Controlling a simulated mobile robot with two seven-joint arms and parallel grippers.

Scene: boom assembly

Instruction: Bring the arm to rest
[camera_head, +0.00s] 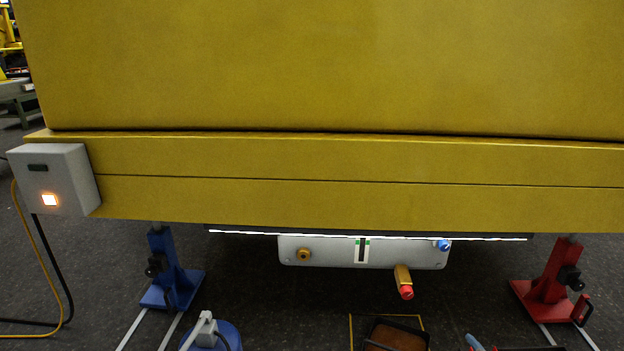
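Neither of my grippers and no arm of mine can be made out in the head view. A large yellow boom body (330,70) fills the upper part, with a ledge (350,165) along its lower edge. Under it hangs a light grey plate (330,252). The plate has a brass fitting (303,254) at left, a white strip with green and black marks (362,250) in the middle and a blue fitting (444,245) at right. A brass piece with a red end (405,285) sticks out below the plate.
A blue stand (172,275) and a red stand (549,285) flank the plate. A grey box with a lit orange button (52,180) is at left, with cables below. A dark tray (396,336), a blue round object (222,337) and tool handles (474,342) are cut off below.

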